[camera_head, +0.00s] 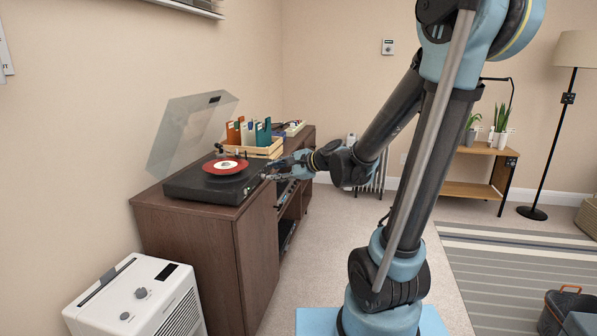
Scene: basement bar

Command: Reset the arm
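My arm rises from its base in the middle of the head view, bends at the top and reaches down to the left. My gripper (279,171) is at the right front edge of the black record player (213,183), over the edge of the wooden cabinet. It looks small and dark against the cabinet, so I cannot tell whether its fingers are open or touching the player. The clear lid (190,130) is raised.
A wooden crate of colored sleeves (262,147) stands behind the player on the brown cabinet (205,248). A white dehumidifier-like appliance (138,300) is at lower left. A plant shelf (474,189), floor lamp (533,213) and striped rug (510,275) are at right. Carpet right of the cabinet is clear.

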